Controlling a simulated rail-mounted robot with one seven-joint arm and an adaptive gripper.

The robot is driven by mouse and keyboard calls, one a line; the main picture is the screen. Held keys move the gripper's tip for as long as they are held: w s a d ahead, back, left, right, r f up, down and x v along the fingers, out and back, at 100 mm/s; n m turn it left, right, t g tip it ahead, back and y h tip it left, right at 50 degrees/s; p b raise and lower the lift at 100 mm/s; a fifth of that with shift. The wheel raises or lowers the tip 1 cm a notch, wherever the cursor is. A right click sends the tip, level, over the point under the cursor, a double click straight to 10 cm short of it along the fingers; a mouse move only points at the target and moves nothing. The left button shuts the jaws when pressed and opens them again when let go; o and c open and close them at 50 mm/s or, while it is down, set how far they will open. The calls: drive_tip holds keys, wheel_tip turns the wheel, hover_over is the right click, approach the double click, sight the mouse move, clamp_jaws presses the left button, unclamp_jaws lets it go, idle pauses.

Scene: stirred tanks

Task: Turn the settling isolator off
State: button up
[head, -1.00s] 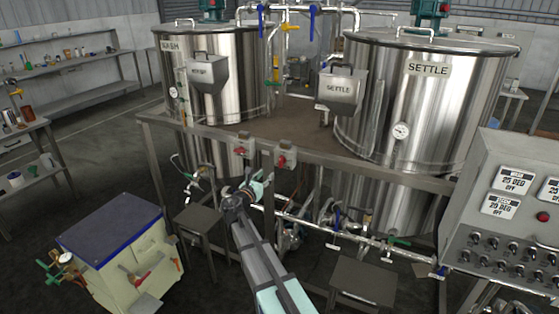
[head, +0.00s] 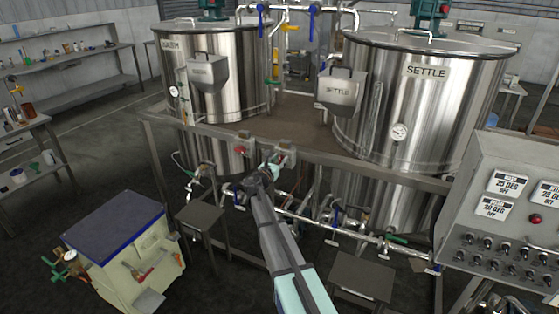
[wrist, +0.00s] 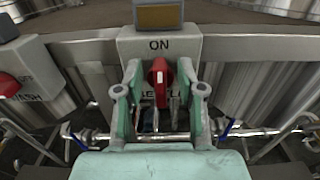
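The settle isolator (wrist: 190,46) is a grey box with a red knob (wrist: 159,72) and an "ON" label above it. The knob stands upright, its top toward "ON". The label below is mostly hidden by my fingers. In the head view the isolator (head: 287,145) sits on the frame rail, partly covered by my gripper (head: 275,171). In the wrist view my gripper (wrist: 160,103) is open, with a finger on each side of the knob and the knob between them. I cannot tell whether either finger touches it.
The wash isolator (wrist: 37,70), with its own red knob, is close on the left on the same rail (head: 350,160). Pipes and blue-handled valves run below. The settle tank (head: 430,110) stands behind to the right, and a control panel (head: 510,160) at far right.

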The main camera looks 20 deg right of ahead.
drive_tip(key=shift+c, duration=0.3)
clamp_jaws()
drive_tip(key=shift+f+b, duration=0.15)
drive_tip(key=shift+b, duration=0.55)
drive_tip(key=m+b, duration=0.1)
drive_tip(key=b, duration=0.1)
drive_tip(key=m+b, duration=0.1)
drive_tip(key=b, duration=0.2)
drive_tip(key=shift+s+d+f+m, duration=0.15)
drive_tip(key=shift+f+m, duration=0.1)
drive_tip(key=shift+m, duration=0.15)
drive_tip(key=m+b, duration=0.5)
drive_tip(key=b, duration=0.2)
drive_tip(key=m+b, duration=0.5)
drive_tip(key=b, duration=0.3)
drive_tip(key=m+b, duration=0.5)
drive_tip(key=b, duration=0.3)
drive_tip(key=shift+s+d+f, duration=0.3)
drive_tip(key=shift+s+f, duration=0.05)
drive_tip(key=shift+r+b, duration=0.1)
drive_tip(key=shift+b, duration=0.25)
